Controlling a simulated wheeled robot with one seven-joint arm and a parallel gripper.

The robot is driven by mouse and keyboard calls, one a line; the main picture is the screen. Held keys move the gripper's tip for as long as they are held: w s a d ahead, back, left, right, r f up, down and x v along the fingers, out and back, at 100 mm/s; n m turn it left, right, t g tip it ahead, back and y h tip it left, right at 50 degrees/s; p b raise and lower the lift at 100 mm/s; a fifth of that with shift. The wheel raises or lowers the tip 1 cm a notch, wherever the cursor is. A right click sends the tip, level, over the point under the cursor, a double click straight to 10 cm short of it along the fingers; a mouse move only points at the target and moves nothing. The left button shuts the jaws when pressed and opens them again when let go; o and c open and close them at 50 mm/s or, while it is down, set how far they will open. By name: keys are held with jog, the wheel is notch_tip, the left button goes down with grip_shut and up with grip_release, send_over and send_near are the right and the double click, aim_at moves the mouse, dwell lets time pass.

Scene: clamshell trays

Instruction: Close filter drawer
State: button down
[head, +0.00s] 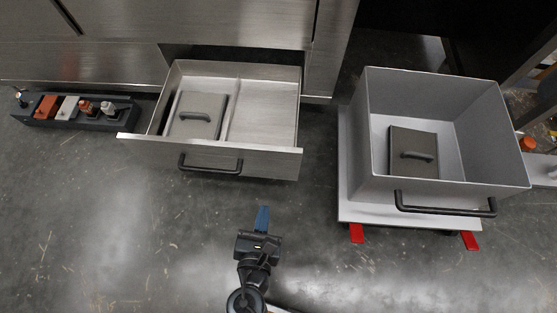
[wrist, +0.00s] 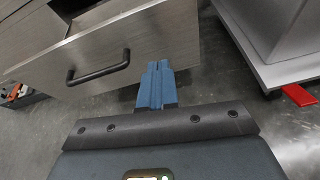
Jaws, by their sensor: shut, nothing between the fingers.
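The filter drawer (head: 286,160) is a metal drawer pulled out of the steel cabinet in the head view. Its front has a black bar handle (head: 211,170). Inside are a divider and a grey lidded piece with a handle (head: 189,128) in the left compartment. My gripper (head: 262,216), with blue fingers, is shut and empty in front of the drawer, below and right of the handle in the picture. In the wrist view the fingers (wrist: 156,82) appear right of the handle (wrist: 98,68), over the lower right of the drawer front (wrist: 150,40). I cannot tell whether they touch it.
A large grey bin (head: 450,185) with a black handle stands on a white platform (head: 350,207) with red feet at the right. It holds another grey lidded piece (head: 413,160). A dark tray (head: 45,123) of small items lies left.

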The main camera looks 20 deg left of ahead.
jog(key=w+a+n, duration=0.1)
jog(key=a+n, duration=0.1)
jog(key=t+b, duration=0.1)
jog(key=b, duration=0.4)
send_near(265, 152)
jog(key=x, duration=0.5)
jog(key=shift+w+f, duration=0.25)
jog(key=shift+f, duration=0.25)
jog(key=shift+w+a, duration=0.1)
jog(key=shift+w, duration=0.35)
jog(key=shift+r, duration=0.1)
